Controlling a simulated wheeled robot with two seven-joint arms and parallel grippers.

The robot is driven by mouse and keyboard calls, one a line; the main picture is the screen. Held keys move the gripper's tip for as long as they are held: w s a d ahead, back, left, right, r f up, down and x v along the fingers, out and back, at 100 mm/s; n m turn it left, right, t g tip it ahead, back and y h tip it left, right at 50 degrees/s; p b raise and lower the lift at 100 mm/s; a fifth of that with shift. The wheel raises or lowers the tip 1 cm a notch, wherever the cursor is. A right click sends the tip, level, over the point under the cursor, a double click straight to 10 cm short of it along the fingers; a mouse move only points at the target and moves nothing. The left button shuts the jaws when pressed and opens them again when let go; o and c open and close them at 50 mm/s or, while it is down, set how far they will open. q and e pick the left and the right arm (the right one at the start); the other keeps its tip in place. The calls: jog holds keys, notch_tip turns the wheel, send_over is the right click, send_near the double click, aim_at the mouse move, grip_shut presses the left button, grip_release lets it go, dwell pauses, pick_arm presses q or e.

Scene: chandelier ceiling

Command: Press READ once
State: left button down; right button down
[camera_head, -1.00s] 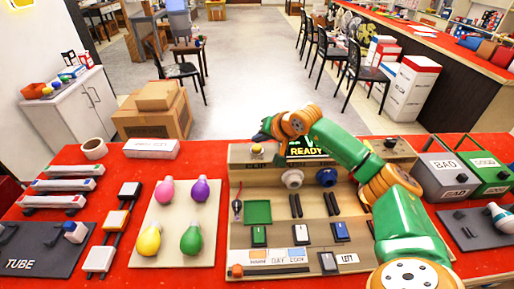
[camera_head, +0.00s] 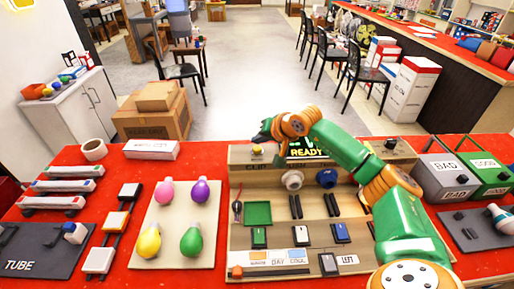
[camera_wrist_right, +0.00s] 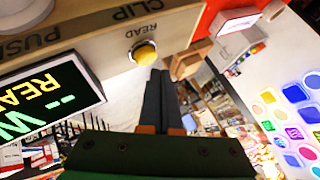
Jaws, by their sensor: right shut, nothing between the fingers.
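The yellow READ button (camera_head: 257,150) is on the upper left of the beige test panel (camera_head: 236,200). In the right wrist view the round yellow button (camera_wrist_right: 145,53) sits in a pale ring beside the printed word READ. My right gripper (camera_head: 264,135) is at the panel's top edge, just above the button in the head view. In the right wrist view its dark fingers (camera_wrist_right: 161,75) are together and empty, with their tips close below the button. Whether they touch it I cannot tell. My left gripper is not in view.
White and blue round sockets (camera_head: 292,179) sit lower on the panel. Coloured bulbs (camera_head: 192,240) lie on a board to the left. Grey and green bins (camera_head: 447,178) stand to the right.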

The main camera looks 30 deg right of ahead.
aim_at(259, 150)
dwell(0.6)
jog(key=shift+f+b, duration=0.45)
jog(key=shift+b, duration=0.05)
jog(key=shift+f+b, duration=0.45)
dwell(0.4)
jog(key=shift+r, duration=0.1)
jog(key=shift+r+p, duration=0.7)
jog(key=shift+r, duration=0.1)
jog(key=shift+r, duration=0.1)
notch_tip(259, 150, up, 5)
jog(key=p, duration=0.4)
